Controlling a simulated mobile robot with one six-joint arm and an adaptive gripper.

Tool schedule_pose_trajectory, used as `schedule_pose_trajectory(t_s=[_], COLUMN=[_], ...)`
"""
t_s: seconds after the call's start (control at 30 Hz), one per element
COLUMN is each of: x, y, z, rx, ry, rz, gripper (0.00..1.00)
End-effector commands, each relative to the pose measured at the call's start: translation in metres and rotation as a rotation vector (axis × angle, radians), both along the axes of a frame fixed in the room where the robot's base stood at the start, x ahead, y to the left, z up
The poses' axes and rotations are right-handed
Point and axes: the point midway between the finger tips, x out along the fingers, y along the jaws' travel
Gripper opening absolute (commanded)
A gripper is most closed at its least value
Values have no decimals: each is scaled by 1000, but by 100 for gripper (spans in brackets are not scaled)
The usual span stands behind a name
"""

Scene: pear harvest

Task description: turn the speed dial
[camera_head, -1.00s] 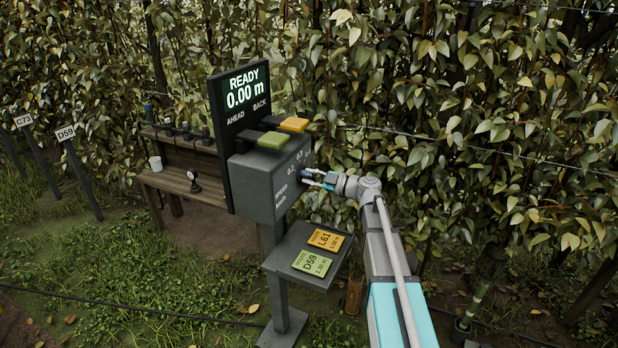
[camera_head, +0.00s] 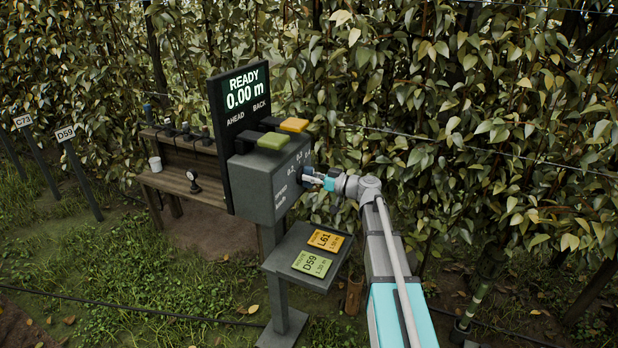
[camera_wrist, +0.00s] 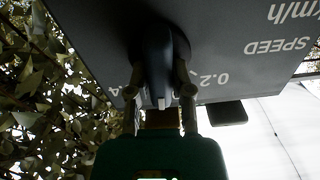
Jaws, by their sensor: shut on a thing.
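The speed dial is a dark rounded knob (camera_wrist: 158,55) with a white pointer mark, on the side face of the grey control box (camera_head: 258,190). In the wrist view the marks "0.2", "SPEED" and "km/h" appear upside down on that face. My gripper (camera_wrist: 160,88) has a finger on each side of the knob and is shut on it. In the head view my gripper (camera_head: 314,179) reaches the box from the right, and its fingers partly hide the dial. The white pointer lies toward my gripper in the wrist view, left of "0.2".
The screen (camera_head: 241,90) reads READY 0.00 m. A green button (camera_head: 273,141) and an orange button (camera_head: 294,125) sit on top of the box. A shelf (camera_head: 281,262) with two route cards is below. Leafy branches hang close behind my arm.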

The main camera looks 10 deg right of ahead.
Motion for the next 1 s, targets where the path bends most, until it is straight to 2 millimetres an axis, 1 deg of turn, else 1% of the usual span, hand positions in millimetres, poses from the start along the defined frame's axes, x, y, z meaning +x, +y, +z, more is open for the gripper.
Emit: schedule_pose_trajectory(t_s=[0.03,0.4,0.6,0.8,1.0], x=[3,5,6,6,6], y=[-3,-4,-5,-5,-5], z=[1,1,0,0,0], rx=[30,235,325,383,408], ry=[35,315,437,516,550], rz=[-8,-9,-9,-9,-9], gripper=[0,0,0,0,0])
